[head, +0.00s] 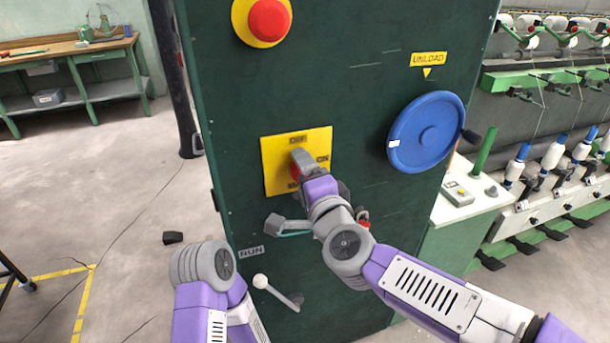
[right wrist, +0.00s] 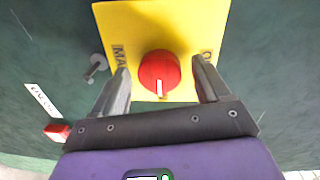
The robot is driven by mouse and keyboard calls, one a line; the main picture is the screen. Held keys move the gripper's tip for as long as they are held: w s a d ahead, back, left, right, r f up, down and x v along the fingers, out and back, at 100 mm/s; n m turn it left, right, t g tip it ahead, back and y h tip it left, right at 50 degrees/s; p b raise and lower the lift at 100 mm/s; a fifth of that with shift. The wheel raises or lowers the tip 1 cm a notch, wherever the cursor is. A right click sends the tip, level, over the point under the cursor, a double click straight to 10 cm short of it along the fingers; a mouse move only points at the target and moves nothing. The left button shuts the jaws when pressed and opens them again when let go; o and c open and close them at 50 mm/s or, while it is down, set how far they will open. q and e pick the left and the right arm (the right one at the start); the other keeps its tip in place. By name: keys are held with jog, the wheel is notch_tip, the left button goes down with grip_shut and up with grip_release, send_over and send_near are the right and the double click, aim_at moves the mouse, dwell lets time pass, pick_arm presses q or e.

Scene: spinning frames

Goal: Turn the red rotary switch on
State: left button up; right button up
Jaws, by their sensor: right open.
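The red rotary switch (right wrist: 158,72) is a round knob on a yellow plate (head: 318,140) on the dark green cabinet. The plate carries OFF at its top and ON at its right in the head view, where my gripper mostly hides the knob. My right gripper (head: 297,160) is in front of the plate. In the right wrist view its open fingers (right wrist: 163,88) stand on either side of the knob, with visible gaps. The knob's white mark points down in that view, towards the palm. My left arm shows at the lower left in the head view; its gripper is out of view.
A red and yellow emergency button (head: 268,20) sits above the plate. A blue handwheel (head: 427,132) is to its right. A grey lever (head: 282,225) and a white-knobbed lever (head: 275,291) stick out below. A spinning machine stands at the right.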

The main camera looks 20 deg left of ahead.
jog(key=v, duration=0.7)
jog(key=shift+s+d+p, duration=0.2)
jog(key=shift+s+p, duration=0.05)
jog(key=shift+p, duration=0.05)
jog(key=w+d+f+n+g+h+p, duration=0.1)
jog(key=w+d+f+h, duration=0.15)
jog(key=f, duration=0.55)
jog(key=w+d+f+n+g+h+p, duration=0.15)
jog(key=w+f, duration=0.25)
jog(key=f, duration=0.4)
jog(key=s+d+f+n+g+h, duration=0.15)
jog(key=d+f, duration=0.25)
jog(key=f, duration=0.5)
jog(key=d+f+g+y, duration=0.1)
jog(key=d+f+g, duration=0.15)
jog(key=f, duration=0.65)
jog(key=s+d+f+n+g+p, duration=0.1)
jog(key=s+d+f+g, duration=0.2)
jog(key=s+f, duration=0.6)
jog(key=s+d+f+n+g+p, duration=0.2)
jog(key=s+d+f+g, duration=0.2)
jog(key=s+f, duration=0.5)
jog(key=shift+s+d+f+h, duration=0.45)
jog(key=shift+s+d, duration=0.3)
jog(key=shift+s, duration=0.1)
